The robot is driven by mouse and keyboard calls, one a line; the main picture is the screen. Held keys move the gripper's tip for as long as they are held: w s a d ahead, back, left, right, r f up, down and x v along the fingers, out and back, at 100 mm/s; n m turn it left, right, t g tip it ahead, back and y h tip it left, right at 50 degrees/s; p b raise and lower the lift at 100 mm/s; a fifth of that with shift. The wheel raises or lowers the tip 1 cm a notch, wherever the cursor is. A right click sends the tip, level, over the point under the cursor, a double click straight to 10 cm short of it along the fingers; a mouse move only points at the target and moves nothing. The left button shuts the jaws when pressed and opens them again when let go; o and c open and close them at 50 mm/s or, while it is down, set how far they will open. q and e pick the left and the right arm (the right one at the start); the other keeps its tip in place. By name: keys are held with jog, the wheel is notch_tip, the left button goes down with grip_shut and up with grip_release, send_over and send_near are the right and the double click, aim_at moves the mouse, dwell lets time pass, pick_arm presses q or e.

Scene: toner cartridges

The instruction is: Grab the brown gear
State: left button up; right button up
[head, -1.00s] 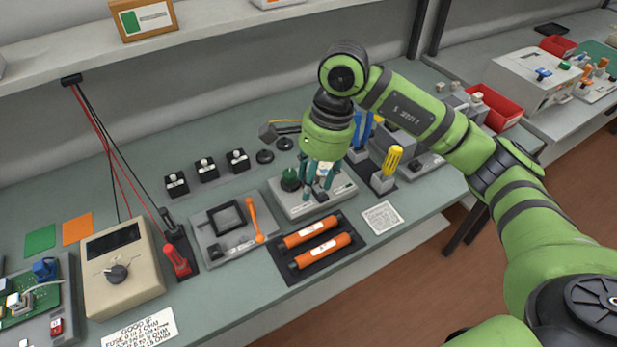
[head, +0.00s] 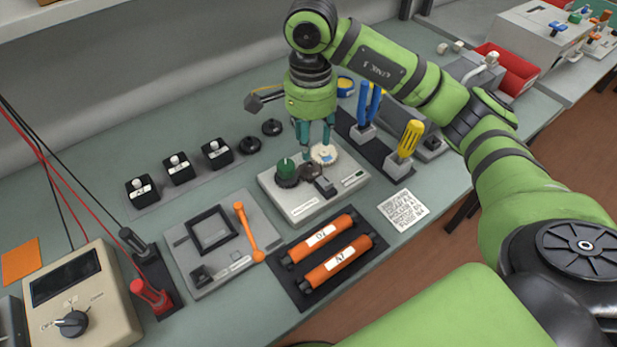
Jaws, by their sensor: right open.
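The brown gear (head: 310,173) is a small dark disc on a grey and white device (head: 305,208) in the middle of the bench. A green gear (head: 286,170) sits at its left and a cream-white gear (head: 323,154) at its upper right on the same device. My right gripper (head: 317,145) points down above the back of the device, with its teal fingers apart and nothing seen between them. Its fingertips show near the white gear, just behind the brown gear in the picture. I cannot tell the exact height. My left gripper is not in view.
Orange toner cartridges (head: 338,258) lie on a dark mat in front of the device. A grey tray with an orange lever (head: 245,228) stands at the left. Blue tools (head: 368,105) and a yellow-handled screwdriver (head: 408,138) stand upright at the right. Several black switch blocks (head: 178,168) stand left.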

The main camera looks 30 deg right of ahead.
aim_at(310, 166)
jog(key=shift+f, duration=0.5)
notch_tip(310, 166, down, 6)
jog(key=p, duration=0.2)
jog(key=shift+w+p, duration=0.15)
jog(key=shift+p, duration=0.25)
jog(key=shift+d+f, duration=0.1)
jog(key=shift+f, duration=0.1)
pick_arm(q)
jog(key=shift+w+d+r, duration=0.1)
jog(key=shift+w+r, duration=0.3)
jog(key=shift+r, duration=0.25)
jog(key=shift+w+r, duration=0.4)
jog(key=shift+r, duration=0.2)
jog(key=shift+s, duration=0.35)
pick_arm(e)
grip_shut()
